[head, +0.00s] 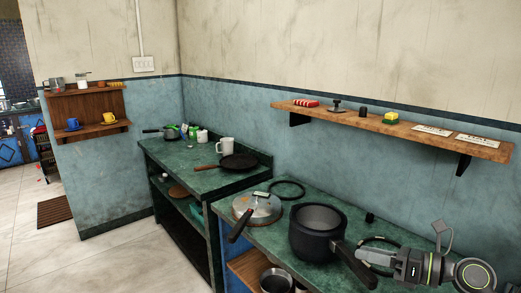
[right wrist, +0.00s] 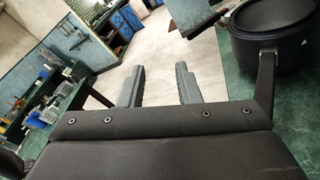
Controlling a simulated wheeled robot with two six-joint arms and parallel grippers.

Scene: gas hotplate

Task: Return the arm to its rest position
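My right arm comes in at the lower right of the head view, with its gripper (head: 372,259) level above the counter beside the dark cooker pot (head: 312,245). In the right wrist view the two fingers of this gripper (right wrist: 160,84) stand apart with only floor seen between them. The pot also shows at the upper right there (right wrist: 268,45), with its black handle (right wrist: 265,85) just right of the fingers. In the head view the fingertips overlap the handle's side; contact cannot be told there. My left gripper is not in view.
The green counter (head: 270,240) also holds a metal lid (head: 262,210) with a black handle and a black ring (head: 287,183). Another ring (head: 380,239) lies behind my gripper. A wooden shelf (head: 390,128) hangs above. A pan (head: 238,162) sits on the farther counter.

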